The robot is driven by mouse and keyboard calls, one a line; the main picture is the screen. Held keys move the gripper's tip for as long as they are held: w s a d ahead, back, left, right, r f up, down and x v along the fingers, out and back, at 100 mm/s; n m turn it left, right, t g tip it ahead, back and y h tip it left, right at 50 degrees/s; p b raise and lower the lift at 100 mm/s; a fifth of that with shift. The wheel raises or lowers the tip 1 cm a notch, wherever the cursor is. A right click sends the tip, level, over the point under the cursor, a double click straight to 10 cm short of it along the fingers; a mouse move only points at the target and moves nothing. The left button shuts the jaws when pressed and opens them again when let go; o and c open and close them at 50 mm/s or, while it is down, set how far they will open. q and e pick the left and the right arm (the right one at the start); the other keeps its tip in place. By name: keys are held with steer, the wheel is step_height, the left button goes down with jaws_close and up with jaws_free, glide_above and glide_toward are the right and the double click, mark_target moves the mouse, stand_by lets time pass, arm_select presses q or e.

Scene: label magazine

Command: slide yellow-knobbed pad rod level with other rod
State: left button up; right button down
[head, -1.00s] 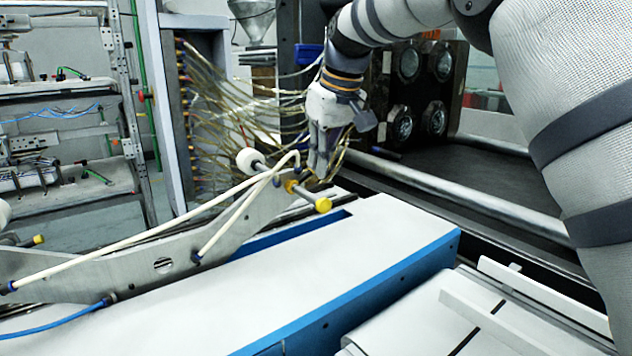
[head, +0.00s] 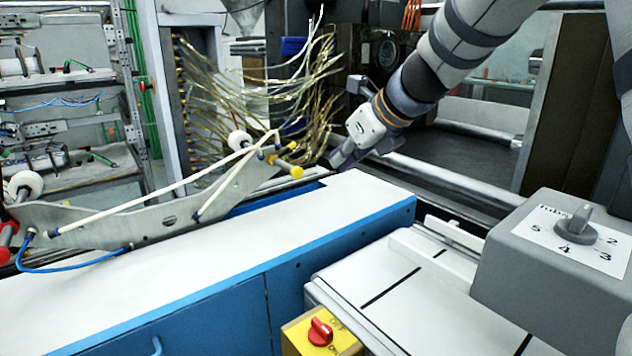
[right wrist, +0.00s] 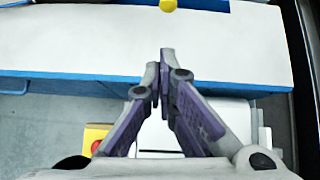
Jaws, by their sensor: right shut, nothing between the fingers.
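The yellow-knobbed pad rod runs through the far end of the grey metal bracket (head: 150,222), its yellow knob (head: 296,172) on the near side and its white pad (head: 240,140) on the far side. The yellow knob also shows at the top edge of the right wrist view (right wrist: 168,5). At the left edge of the head view is another white pad (head: 27,184) with a red knob (head: 8,229) close to it. My right gripper (head: 338,160) is shut and empty, apart from and to the right of the yellow knob. My left gripper is out of view.
A white-topped blue housing (head: 260,232) lies in front of the bracket. Clear tubes (head: 250,85) hang behind the rod. A grey dial box (head: 560,255) and a yellow switch box (head: 322,333) stand at the front right. Air above the housing is free.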

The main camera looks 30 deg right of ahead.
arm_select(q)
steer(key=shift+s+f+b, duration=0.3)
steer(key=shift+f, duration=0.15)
arm_select(e)
steer(key=w+r+x, duration=0.1)
steer(key=w+x, duration=0.1)
steer(key=x, duration=1.1)
steer(key=shift+d+r+m, duration=0.15)
steer(key=shift+r+m, duration=0.15)
steer(key=shift+m, duration=0.1)
steer(key=shift+w, duration=0.1)
